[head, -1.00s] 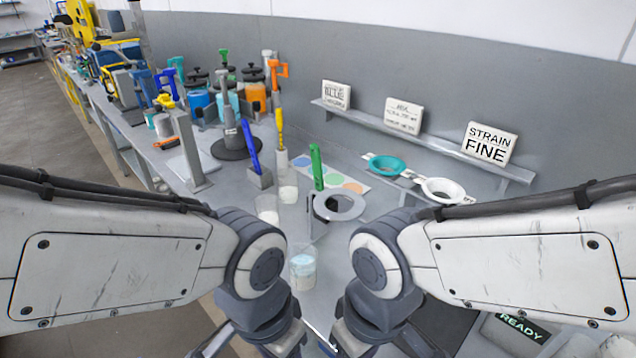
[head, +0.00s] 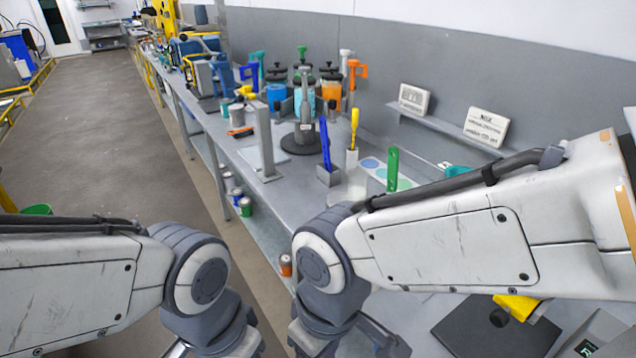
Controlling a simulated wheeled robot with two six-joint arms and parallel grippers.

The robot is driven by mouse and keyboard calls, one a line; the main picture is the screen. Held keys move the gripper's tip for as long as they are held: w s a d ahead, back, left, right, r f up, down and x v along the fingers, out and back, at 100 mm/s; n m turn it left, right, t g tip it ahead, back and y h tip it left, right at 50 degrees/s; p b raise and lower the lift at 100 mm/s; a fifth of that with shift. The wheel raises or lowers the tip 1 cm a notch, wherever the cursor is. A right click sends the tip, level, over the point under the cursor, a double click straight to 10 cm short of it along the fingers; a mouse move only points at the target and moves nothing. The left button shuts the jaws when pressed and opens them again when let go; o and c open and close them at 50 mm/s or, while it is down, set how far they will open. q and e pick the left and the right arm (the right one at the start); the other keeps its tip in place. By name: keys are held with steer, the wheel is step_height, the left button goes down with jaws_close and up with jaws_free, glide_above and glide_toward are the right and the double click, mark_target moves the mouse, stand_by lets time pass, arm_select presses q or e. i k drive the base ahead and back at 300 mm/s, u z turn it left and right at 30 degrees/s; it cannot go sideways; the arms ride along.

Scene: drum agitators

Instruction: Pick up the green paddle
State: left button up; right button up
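A green upright paddle-like handle (head: 392,168) stands on the bench, just above my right forearm in the head view; its lower end is hidden behind that arm. Farther back, a second green handle (head: 303,52) rises among the lidded jars. My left gripper (head: 212,347) is at the bottom edge, over the floor beside the bench, and mostly cut off. My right gripper (head: 340,347) is at the bottom edge near the bench's front edge, also mostly cut off. Both are well apart from the green handles. Their fingertips do not show.
A blue handle (head: 326,145) stands in a grey block and a yellow one (head: 354,128) in a white cup, left of the near green handle. A round dark-based stand (head: 300,142) is behind them. The aisle floor (head: 100,130) at left is clear.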

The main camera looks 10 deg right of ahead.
mark_target(392, 161)
steer(key=u, duration=0.95)
steer(key=i, duration=2.95)
steer(key=z, duration=2.65)
steer(key=i, duration=0.45)
steer(key=z, duration=0.1)
